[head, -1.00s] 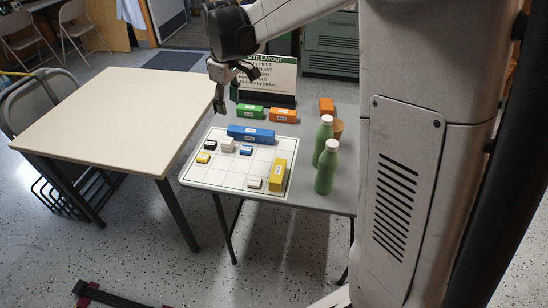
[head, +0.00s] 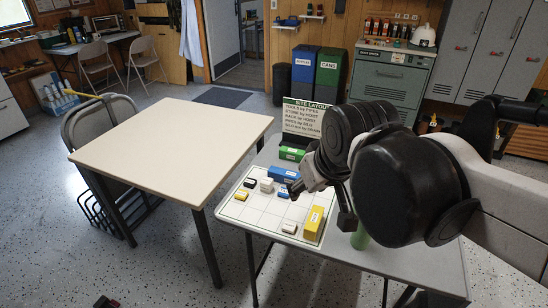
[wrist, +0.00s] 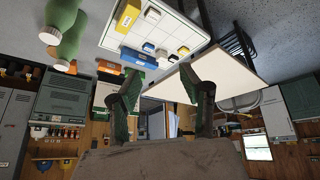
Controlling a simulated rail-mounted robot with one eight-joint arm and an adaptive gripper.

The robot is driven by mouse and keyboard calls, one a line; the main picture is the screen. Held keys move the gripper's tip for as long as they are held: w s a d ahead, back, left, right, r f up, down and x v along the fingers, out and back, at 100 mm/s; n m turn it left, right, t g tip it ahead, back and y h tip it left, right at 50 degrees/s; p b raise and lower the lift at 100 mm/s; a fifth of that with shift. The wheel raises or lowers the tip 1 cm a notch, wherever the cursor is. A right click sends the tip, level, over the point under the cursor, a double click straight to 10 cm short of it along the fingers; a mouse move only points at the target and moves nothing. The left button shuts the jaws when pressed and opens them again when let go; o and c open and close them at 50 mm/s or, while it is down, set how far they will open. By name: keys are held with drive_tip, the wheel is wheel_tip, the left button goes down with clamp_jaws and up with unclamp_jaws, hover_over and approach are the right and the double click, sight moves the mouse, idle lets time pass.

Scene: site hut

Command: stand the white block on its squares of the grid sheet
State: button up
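The white grid sheet (head: 262,219) lies on the grey table. One white block (head: 267,185) stands near its back left, between a black block (head: 250,183) and a small blue block (head: 284,192). Another small white block (head: 289,228) sits near the front, left of the tall yellow block (head: 313,223). I cannot tell which one the task means. My gripper (head: 322,203) is above the table at the sheet's right side, fingers spread. In the wrist view, the gripper (wrist: 163,92) is open with nothing between its fingers, and the sheet shows upside down beyond it.
A long blue block (head: 284,173) and a small yellow block (head: 241,195) are on the sheet. Green bottles (wrist: 66,35) stand beside the sheet. An empty beige table (head: 170,145) is at left.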

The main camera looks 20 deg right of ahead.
drive_tip(key=shift+m+t, duration=0.5)
drive_tip(key=shift+m, duration=0.2)
drive_tip(key=s, duration=0.1)
drive_tip(key=s+f, duration=0.1)
drive_tip(key=s, duration=0.1)
drive_tip(key=s+f, duration=0.1)
drive_tip(key=shift+s+f, duration=0.1)
drive_tip(key=shift+s, duration=0.1)
